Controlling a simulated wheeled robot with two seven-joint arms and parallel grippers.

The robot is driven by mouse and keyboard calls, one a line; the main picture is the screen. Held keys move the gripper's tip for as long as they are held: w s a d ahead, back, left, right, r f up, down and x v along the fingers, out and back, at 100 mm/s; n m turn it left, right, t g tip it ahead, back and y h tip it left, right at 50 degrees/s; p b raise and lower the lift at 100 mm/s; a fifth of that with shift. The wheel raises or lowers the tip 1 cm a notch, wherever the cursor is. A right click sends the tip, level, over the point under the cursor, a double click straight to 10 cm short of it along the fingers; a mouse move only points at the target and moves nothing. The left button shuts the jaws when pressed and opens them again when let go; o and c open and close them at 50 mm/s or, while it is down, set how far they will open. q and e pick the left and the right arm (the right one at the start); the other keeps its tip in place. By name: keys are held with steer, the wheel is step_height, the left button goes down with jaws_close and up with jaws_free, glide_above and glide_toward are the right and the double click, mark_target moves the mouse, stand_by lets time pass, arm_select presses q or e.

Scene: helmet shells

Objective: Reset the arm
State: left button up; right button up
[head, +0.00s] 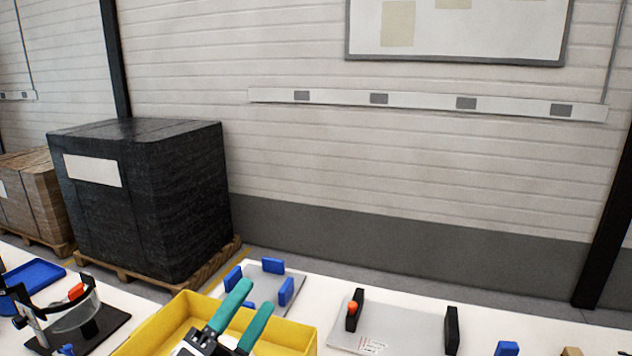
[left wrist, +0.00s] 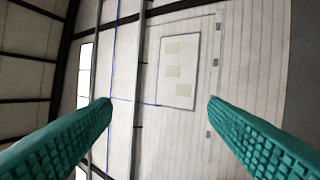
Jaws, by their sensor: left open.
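My left gripper (head: 245,316) shows in the head view at the bottom, left of the middle, with two green fingers pointing up and to the right. It is open and nothing is between its fingers. In the head view it overlaps the yellow bin behind it. In the left wrist view the two textured green fingers (left wrist: 160,105) are spread wide, with only the wall and its board between them. My left arm is mostly out of the picture. My right gripper is not in view.
On the white table stand a yellow bin (head: 160,333), a grey plate with blue blocks (head: 263,284), a grey plate with black posts (head: 400,328), a blue tray (head: 38,272) and a black-based fixture (head: 110,325). A black-wrapped pallet load (head: 150,205) stands behind.

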arm_select(q)
steer(key=s+a+f+n+g+y, duration=0.25)
steer(key=a+f+n+y, duration=0.25)
steer(key=f+n+y, duration=0.35)
steer(key=s+a+f+n+g+y, duration=0.1)
steer(key=a+f+n+g+y, duration=0.4)
steer(key=f+n, duration=0.6)
steer(key=s+a+f+n+g, duration=0.1)
steer(key=s+f+n+g, duration=0.1)
steer(key=s+f+g, duration=0.5)
steer(key=s+f+n+g, duration=0.2)
steer(key=s+f, duration=0.4)
steer(key=s, duration=0.5)
step_height(320, 180, down, 26)
steer(key=s+g, duration=0.1)
steer(key=s+a+f+g, duration=0.1)
steer(key=s+a+f, duration=0.2)
steer(key=s+f, duration=1.2)
steer(key=shift+s+f+m, duration=0.4)
steer(key=shift+f+m, duration=0.05)
steer(key=shift+f, duration=0.1)
steer(key=shift+h, duration=0.25)
